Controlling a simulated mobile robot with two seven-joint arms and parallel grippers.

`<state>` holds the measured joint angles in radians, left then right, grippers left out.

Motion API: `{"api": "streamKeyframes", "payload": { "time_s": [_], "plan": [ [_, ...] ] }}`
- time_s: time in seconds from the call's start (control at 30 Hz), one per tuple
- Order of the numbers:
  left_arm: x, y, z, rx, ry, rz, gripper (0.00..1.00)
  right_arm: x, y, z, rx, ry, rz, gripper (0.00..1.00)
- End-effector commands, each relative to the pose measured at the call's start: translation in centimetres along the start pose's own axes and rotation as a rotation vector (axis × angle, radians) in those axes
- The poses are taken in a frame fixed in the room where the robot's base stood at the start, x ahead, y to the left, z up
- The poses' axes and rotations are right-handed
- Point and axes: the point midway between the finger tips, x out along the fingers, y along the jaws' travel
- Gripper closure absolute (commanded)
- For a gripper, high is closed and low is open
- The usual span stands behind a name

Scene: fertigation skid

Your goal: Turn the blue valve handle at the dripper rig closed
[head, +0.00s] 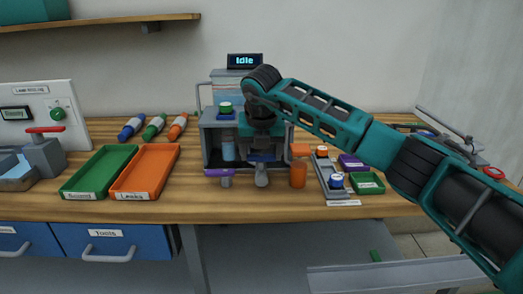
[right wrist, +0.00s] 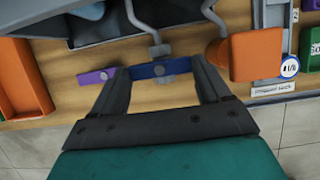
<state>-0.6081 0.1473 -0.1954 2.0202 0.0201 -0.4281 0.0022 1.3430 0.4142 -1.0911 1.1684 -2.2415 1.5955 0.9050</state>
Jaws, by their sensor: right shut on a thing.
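The dripper rig (head: 211,140) is a grey box-like frame near the back middle of the table. Its blue valve handle (right wrist: 160,70) lies crosswise to a grey pipe; the right wrist view shows it between my right fingers. My right gripper (head: 262,157) is shut on this handle, with one finger at each end. In the head view the blue handle (head: 262,157) is partly covered by my gripper. A purple valve handle (head: 215,173) is just left of it and also shows in the right wrist view (right wrist: 95,77). My left gripper is not in view.
An orange cup (head: 298,176) stands close right of my right gripper. A grey tray (head: 336,195) with small bottles and a green bin (head: 367,184) are farther right. Green (head: 75,190) and orange (head: 120,190) trays lie left. A display (head: 245,61) reads "Idle".

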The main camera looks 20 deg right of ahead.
Motion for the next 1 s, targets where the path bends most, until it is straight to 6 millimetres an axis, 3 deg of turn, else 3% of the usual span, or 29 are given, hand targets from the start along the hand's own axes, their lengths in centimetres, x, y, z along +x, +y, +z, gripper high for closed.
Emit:
{"api": "streamKeyframes", "payload": {
  "time_s": [0.2, 0.23, 0.47, 0.77, 1.0],
  "plan": [
    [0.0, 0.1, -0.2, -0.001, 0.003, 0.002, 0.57, -0.1, 0.0, 0.1, 0.005, -0.002, 0.000, 0.54],
    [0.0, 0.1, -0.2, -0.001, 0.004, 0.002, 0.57, -0.1, -0.1, 0.1, 0.005, -0.002, 0.000, 0.22],
    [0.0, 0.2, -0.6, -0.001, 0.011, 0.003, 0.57, 0.0, 0.0, 0.1, 0.003, -0.001, 0.000, 0.00],
    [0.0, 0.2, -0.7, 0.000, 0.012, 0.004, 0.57, -0.5, 0.0, 0.1, 0.001, -0.002, 0.001, 0.00],
    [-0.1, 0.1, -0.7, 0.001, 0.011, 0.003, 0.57, -4.6, 0.0, 0.2, 0.001, -0.006, 0.002, 0.00]
  ]
}}
